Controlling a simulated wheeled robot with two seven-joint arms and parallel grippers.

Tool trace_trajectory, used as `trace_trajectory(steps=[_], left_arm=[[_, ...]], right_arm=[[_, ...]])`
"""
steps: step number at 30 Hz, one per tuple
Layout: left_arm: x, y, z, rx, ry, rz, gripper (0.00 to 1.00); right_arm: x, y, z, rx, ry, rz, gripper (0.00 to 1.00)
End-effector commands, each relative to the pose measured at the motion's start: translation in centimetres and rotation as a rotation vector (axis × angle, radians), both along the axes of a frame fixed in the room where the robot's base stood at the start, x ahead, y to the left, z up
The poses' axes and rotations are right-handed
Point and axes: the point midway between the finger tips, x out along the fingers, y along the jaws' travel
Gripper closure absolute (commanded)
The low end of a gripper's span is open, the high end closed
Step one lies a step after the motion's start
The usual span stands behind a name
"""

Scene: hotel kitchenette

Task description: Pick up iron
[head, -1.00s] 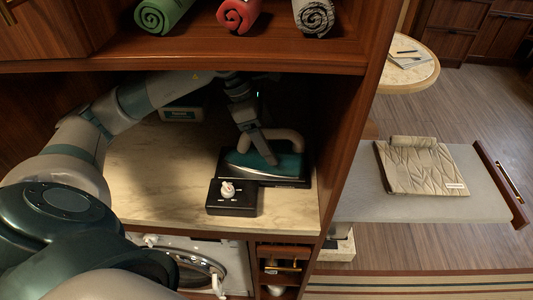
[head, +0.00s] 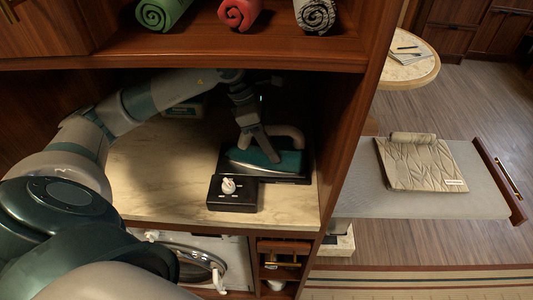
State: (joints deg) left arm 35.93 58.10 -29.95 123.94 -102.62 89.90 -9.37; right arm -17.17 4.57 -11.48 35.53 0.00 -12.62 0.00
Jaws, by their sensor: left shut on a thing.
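The iron (head: 268,160) has a teal body and a pale looped handle. The fingertips partly hide the iron. I cannot tell whether the iron touches the base all along its underside. My right gripper is not in view.
A shelf with green (head: 163,14), red (head: 238,13) and patterned (head: 315,15) rolled towels hangs above the arm. A cabinet wall (head: 345,130) stands close on the right. Beyond it, a folded cloth (head: 420,163) lies on a grey board (head: 400,205). The counter's front left is clear.

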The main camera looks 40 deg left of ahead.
Motion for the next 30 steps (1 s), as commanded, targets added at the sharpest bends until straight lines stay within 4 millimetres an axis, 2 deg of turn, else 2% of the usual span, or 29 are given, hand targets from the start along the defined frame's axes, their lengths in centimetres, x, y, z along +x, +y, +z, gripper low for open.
trace_trajectory(steps=[11,18,26,30], left_arm=[[0.1,0.0,0.3,0.0,-0.003,0.001,1.0],[0.1,0.0,1.8,0.0,-0.003,0.001,1.0],[-1.5,2.7,1.2,0.002,-0.003,0.004,1.0],[-2.6,4.6,1.0,0.004,-0.002,0.005,1.0]], right_arm=[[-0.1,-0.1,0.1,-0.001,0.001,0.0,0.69],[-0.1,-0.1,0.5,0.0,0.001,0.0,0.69],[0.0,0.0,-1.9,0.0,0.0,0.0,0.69],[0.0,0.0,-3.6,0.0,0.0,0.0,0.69]])
